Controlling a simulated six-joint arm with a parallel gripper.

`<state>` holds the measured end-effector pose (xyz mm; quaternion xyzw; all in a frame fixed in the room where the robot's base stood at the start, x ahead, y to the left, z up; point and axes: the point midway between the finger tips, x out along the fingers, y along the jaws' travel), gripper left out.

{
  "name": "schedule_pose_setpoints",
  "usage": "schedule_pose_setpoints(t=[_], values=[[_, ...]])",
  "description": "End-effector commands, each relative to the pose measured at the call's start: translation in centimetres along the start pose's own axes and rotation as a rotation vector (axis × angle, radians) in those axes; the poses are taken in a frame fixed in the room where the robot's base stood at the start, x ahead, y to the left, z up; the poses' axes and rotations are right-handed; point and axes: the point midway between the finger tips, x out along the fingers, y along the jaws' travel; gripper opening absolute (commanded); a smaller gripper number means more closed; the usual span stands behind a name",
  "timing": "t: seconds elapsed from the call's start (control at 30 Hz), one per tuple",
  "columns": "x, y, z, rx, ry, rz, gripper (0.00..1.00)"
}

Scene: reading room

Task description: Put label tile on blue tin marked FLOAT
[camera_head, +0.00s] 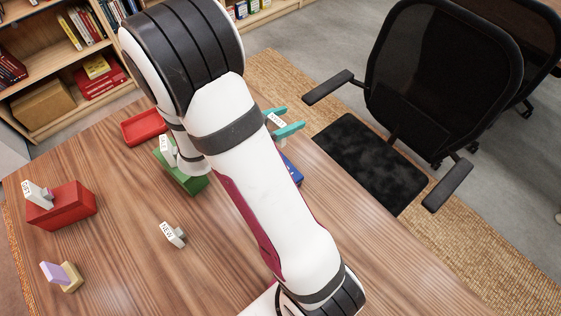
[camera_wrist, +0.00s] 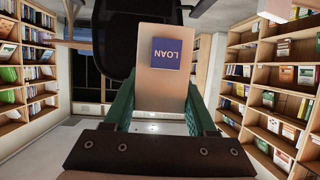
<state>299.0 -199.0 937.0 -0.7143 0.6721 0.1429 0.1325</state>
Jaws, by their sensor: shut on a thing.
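My gripper (camera_head: 285,124), with teal fingers, is shut on a label tile (camera_head: 276,121) near the table's far right edge. The wrist view shows the tile's pale plate with a blue square (camera_wrist: 171,54). The square's upside-down lettering looks like LOAN. A blue tin (camera_head: 292,169) stands on the table, nearer the camera than the gripper. My arm covers much of it, and no marking on it can be read. The tile appears held up, apart from the tin.
A green tin (camera_head: 187,182) bears a tile; a red tin (camera_head: 72,207) bears another. A red tray (camera_head: 144,127) lies behind. A tile reading NEW (camera_head: 173,234) and a purple-and-tan piece (camera_head: 61,276) stand on the table (camera_head: 115,245). A black chair (camera_head: 440,80) stands beyond.

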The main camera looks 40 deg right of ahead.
Motion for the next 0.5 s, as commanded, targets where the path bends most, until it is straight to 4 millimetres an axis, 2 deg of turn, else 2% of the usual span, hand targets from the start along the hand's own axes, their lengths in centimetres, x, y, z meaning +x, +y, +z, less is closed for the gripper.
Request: schedule_pose_setpoints(t=[0.07, 0.13, 0.4, 0.5], values=[[0.3, 1.4, -0.3, 0.018, 0.0, 0.04, 0.01], [0.8, 2.0, 0.6, 0.019, 0.0, 0.059, 0.01], [3.0, 2.0, 6.0, 0.019, -0.001, 0.06, 0.01], [3.4, 2.0, 7.0, 0.023, -0.001, 0.058, 0.01]])
